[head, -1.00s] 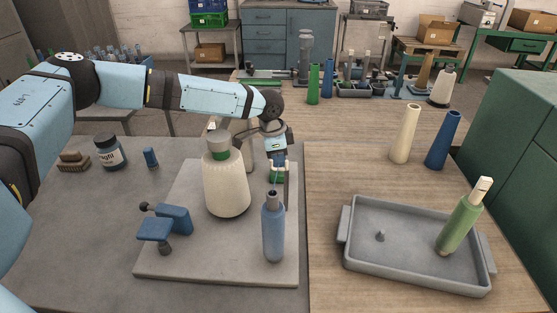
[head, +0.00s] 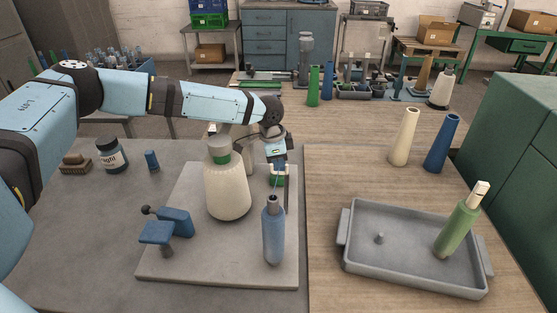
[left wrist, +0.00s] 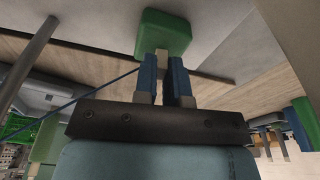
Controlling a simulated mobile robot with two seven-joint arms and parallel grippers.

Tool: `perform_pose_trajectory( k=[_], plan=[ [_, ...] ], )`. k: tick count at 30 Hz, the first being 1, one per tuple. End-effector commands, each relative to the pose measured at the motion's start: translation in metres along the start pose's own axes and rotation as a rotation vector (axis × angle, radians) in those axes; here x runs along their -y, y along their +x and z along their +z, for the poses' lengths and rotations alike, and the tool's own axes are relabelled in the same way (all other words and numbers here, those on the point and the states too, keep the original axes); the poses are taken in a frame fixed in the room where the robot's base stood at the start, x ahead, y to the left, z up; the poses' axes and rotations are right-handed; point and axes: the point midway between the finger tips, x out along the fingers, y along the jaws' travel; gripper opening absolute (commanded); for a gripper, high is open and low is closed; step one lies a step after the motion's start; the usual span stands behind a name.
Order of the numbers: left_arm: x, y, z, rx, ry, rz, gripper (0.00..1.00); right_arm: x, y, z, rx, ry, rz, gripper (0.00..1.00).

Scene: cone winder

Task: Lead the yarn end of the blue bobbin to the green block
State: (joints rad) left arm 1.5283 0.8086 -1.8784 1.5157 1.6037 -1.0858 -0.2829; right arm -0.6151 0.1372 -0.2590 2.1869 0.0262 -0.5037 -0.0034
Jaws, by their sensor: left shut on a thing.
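The blue bobbin (head: 273,236) stands upright on the grey board at its front right. The green block (head: 275,181) is behind the bobbin, partly hidden by my left gripper (head: 279,170). In the left wrist view the green block (left wrist: 165,34) is just beyond the fingertips; I cannot tell whether they touch it. The blue yarn (left wrist: 100,88) runs taut from the fingers to the left. My right gripper is not in view.
A blue clamp-like part (head: 170,224) is at the board's left. A grey tray (head: 358,272) holding a leaning green bobbin (head: 457,228) is on the right table. Cream and blue tubes stand behind it.

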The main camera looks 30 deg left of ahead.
Motion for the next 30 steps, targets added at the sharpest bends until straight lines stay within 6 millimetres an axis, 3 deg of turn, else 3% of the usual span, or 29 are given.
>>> perform_pose_trajectory(
  k=[30],
  plan=[
    [-0.0003,0.0011,-0.0001,0.000,0.000,0.000,0.02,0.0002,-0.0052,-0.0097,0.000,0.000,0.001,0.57]
  ],
)
